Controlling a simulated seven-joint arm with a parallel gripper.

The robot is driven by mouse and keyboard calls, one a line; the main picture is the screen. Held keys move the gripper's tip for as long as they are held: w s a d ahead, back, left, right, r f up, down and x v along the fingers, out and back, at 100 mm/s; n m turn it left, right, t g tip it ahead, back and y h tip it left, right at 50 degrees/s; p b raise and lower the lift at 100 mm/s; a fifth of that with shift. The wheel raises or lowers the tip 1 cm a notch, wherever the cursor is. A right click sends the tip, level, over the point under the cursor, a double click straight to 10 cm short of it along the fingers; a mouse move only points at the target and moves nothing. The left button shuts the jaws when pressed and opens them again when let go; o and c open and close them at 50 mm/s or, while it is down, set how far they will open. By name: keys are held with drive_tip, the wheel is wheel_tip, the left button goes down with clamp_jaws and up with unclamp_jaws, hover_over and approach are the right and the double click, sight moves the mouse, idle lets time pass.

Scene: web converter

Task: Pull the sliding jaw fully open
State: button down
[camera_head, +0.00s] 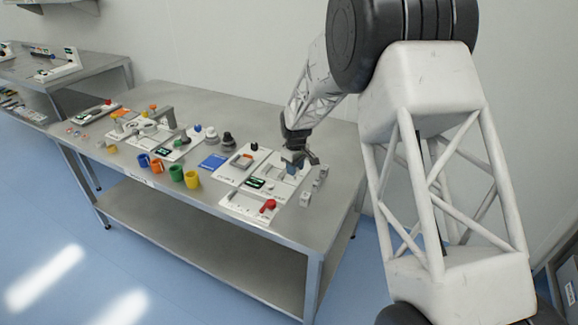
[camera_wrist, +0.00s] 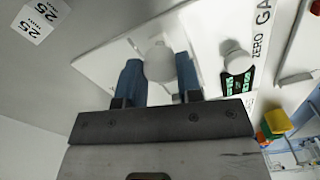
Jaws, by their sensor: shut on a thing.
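My gripper (camera_head: 295,158) is over the right part of a white gauge unit (camera_head: 226,180) on the bench. In the wrist view, the two blue fingers of my gripper (camera_wrist: 158,74) stand on either side of a round pale knob (camera_wrist: 159,58) and are shut on it. The unit's green-lit display (camera_wrist: 238,84) is right of the fingers, beside a second pale knob (camera_wrist: 236,58) and the word ZERO. The sliding jaw itself cannot be made out clearly, and the fingers and gripper body hide part of the unit.
A panel with a red knob (camera_head: 268,205) is in front.

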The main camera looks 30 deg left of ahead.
drive_tip(key=shift+d, duration=0.3)
drive_tip(key=c, duration=0.8)
unclamp_jaws()
drive_tip(key=shift+r, duration=0.2)
drive_tip(key=shift+r, duration=3.75)
